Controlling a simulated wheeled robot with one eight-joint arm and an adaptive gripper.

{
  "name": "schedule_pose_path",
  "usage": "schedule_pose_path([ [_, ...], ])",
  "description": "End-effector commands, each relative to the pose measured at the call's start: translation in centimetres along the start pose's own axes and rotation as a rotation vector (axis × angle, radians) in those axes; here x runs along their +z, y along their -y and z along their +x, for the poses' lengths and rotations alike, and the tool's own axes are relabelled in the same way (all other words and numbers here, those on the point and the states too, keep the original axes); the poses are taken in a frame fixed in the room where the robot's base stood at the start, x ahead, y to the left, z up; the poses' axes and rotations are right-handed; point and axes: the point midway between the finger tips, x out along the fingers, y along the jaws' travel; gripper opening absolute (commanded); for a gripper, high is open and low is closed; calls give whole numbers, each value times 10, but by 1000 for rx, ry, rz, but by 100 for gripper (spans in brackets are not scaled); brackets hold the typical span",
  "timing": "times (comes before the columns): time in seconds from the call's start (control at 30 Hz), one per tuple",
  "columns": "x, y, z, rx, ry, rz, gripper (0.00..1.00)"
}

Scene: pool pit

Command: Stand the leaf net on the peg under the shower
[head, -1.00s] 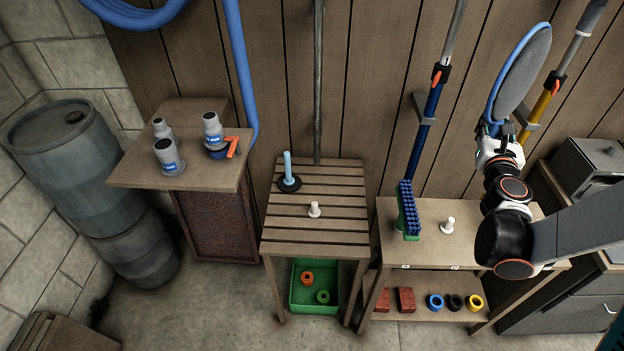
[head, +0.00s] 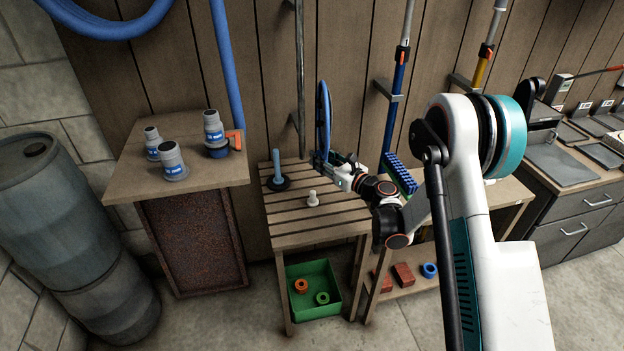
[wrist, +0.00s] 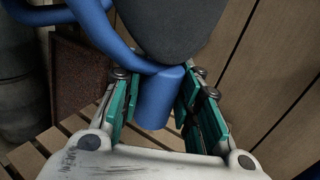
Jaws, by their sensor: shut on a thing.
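The leaf net (head: 324,112), a blue hoop, is seen nearly edge-on and upright above the right back of the slatted stand (head: 290,241). My gripper (head: 328,166) is shut on its blue handle socket; in the wrist view the teal finger pads (wrist: 158,108) sit on both sides of the blue socket (wrist: 155,100), with the grey mesh (wrist: 170,25) above. A short white peg (head: 312,199) stands on the slats, left of and nearer than my gripper. A grey pipe (head: 300,85) runs up the wall behind; no shower head is in view.
A light-blue upright on a black base (head: 277,172) stands left on the slats. A green scrub brush (head: 398,172) is on the bench to the right. A green crate (head: 318,311) with two rings is below.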

Motion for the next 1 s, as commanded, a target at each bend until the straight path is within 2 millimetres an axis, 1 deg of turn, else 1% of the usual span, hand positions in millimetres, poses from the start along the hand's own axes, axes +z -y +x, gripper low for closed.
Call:
schedule_pose_path([
  [0.03,-17,-6,6,38,1,0,1],
  [0.1,-29,-15,11,83,1,0,1],
  [0.2,-39,-22,15,121,2,0,1],
  [0.47,-50,-25,16,137,2,0,1],
  [0.83,-73,-25,16,135,2,0,1],
  [1.0,-72,-25,16,135,2,0,1],
])
